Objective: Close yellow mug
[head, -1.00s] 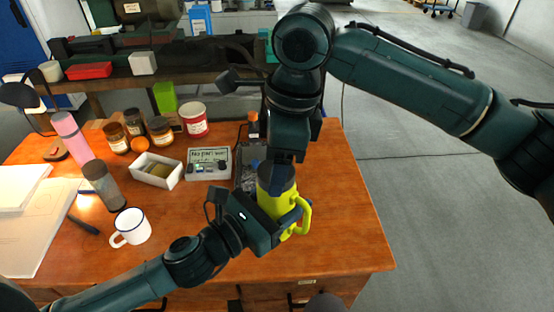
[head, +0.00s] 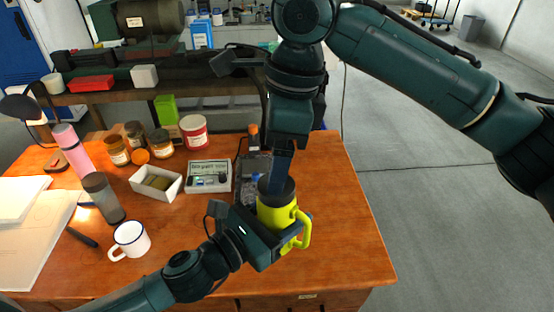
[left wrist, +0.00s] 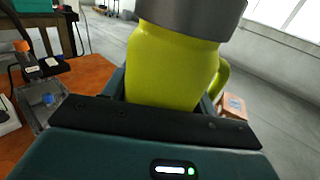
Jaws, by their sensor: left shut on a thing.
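The yellow mug (head: 283,219) stands upright near the right side of the wooden table, its handle toward the right. Its top is dark grey; in the left wrist view the yellow body (left wrist: 172,68) carries a wide grey top part (left wrist: 195,14). My left gripper (head: 284,236) is shut around the mug's body from the left front. My right gripper (head: 279,183) points straight down at the mug's dark top, with a finger reaching it. Its fingertips are partly hidden, so I cannot tell whether it holds the top or how the top sits.
A dark tray (head: 246,190) lies just behind the mug. A white enamel mug (head: 131,240), a grey bottle (head: 104,197), a white box (head: 156,182) and a grey meter (head: 208,176) stand to the left. The table's right part is clear.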

